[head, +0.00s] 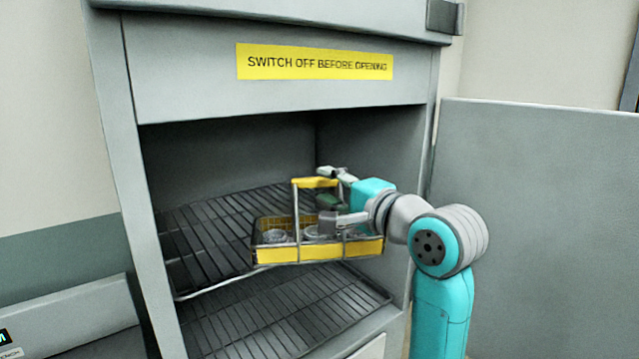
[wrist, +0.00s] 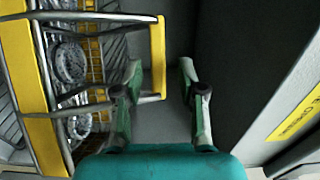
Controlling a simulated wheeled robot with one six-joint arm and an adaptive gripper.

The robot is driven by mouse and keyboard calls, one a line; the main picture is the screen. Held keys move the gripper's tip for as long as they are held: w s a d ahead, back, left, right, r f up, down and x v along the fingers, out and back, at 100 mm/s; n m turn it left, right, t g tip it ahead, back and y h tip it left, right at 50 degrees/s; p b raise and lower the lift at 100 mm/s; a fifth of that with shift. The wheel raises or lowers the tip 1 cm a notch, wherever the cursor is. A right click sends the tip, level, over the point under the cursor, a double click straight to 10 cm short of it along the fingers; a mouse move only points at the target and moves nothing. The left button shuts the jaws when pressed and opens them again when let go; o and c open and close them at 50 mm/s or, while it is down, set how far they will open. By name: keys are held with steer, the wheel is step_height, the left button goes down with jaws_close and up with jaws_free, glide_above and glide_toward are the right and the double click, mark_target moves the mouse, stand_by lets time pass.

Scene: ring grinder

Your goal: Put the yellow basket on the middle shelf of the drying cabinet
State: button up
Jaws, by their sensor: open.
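The yellow basket (head: 318,254) is inside the open drying cabinet (head: 200,85), at the front right of the upper of two visible wire shelves (head: 205,232). It looks level and holds round metal parts; its contact with the shelf is hard to make out. Its raised yellow handle (head: 312,183) stands up over it. My gripper (head: 337,197) is open at the handle, coming from the right. In the wrist view the yellow handle bar (wrist: 158,50) shows between the spread fingertips (wrist: 161,70), with a gap to each; the basket (wrist: 30,95) lies left.
A lower wire shelf (head: 290,310) is empty. The upper shelf is clear left of the basket. The cabinet door (head: 540,220) stands open at the right, behind my arm. A yellow warning sign (head: 315,62) is above the opening. The cabinet's left post (head: 150,240) bounds the opening.

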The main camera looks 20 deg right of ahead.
steer(key=v, duration=0.8)
